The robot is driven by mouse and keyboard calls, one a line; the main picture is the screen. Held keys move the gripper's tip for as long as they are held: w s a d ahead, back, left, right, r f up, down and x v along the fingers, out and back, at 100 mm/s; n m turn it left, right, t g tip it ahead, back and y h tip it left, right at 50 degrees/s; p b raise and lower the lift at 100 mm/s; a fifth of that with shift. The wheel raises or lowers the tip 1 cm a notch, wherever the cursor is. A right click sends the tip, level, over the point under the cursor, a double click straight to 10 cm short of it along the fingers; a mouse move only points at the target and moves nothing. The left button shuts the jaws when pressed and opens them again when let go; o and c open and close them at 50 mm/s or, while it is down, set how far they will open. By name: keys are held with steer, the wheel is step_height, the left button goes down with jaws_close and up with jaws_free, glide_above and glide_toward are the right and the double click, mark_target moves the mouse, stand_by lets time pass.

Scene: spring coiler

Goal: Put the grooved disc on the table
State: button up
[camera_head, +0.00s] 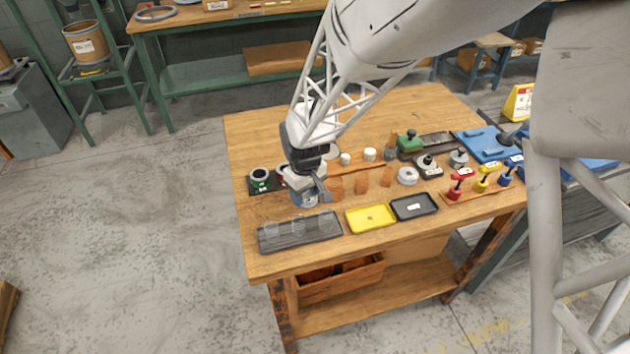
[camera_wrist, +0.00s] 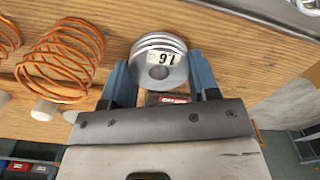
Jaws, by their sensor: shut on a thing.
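The grooved disc (camera_wrist: 160,62) is silver with ridged edges, a central hole and a white number label. It sits between the blue fingers of my gripper (camera_wrist: 161,82) in the wrist view, and the fingers are shut on it. In the head view my gripper (camera_head: 311,198) is low over the left part of the wooden table (camera_head: 270,135), behind the clear-topped dark tray. The disc is mostly hidden there by the fingers. I cannot tell whether it touches the table top.
Copper springs (camera_head: 361,183) stand just right of my gripper; they also show in the wrist view (camera_wrist: 62,58). In front are a dark tray (camera_head: 300,238), a yellow tray (camera_head: 371,219) and a black tray (camera_head: 414,207). A green-and-black ring part (camera_head: 260,178) stands left. A grey disc (camera_head: 407,176) lies further right.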

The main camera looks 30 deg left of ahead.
steer(key=o, duration=0.9)
steer(key=shift+f, duration=0.15)
steer(key=shift+c, duration=0.2)
step_height(320, 180, up, 12)
stand_by(0.6)
